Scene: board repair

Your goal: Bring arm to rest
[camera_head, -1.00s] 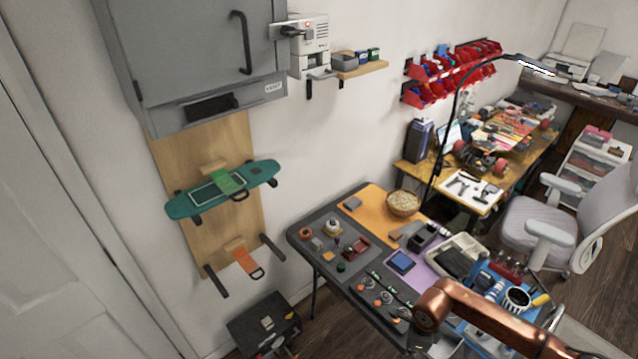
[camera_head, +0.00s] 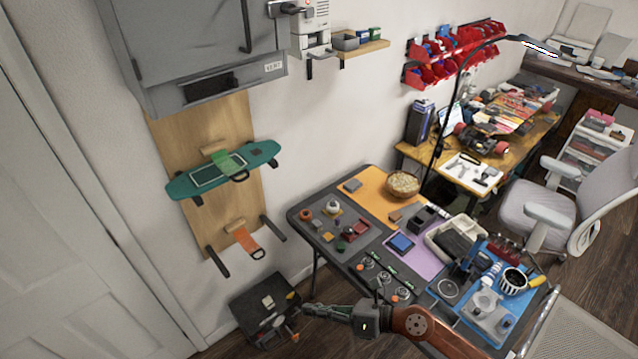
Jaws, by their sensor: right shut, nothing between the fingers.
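My right gripper (camera_head: 312,309) is at the lower middle of the head view, at the end of my copper-coloured arm. It is shut and empty, its fingers pointing left. It shows just in front of the workbench's near edge and close to the dark box on the floor in the picture; I cannot tell the exact gap. My left gripper is not in view.
A grey workbench (camera_head: 308,208) holds switches, trays, a bowl (camera_head: 403,184) and a blue mat (camera_head: 524,302). A dark box (camera_head: 249,305) stands on the floor. A green skateboard deck (camera_head: 222,175) hangs on a wooden wall panel. An office chair (camera_head: 537,204) stands at right.

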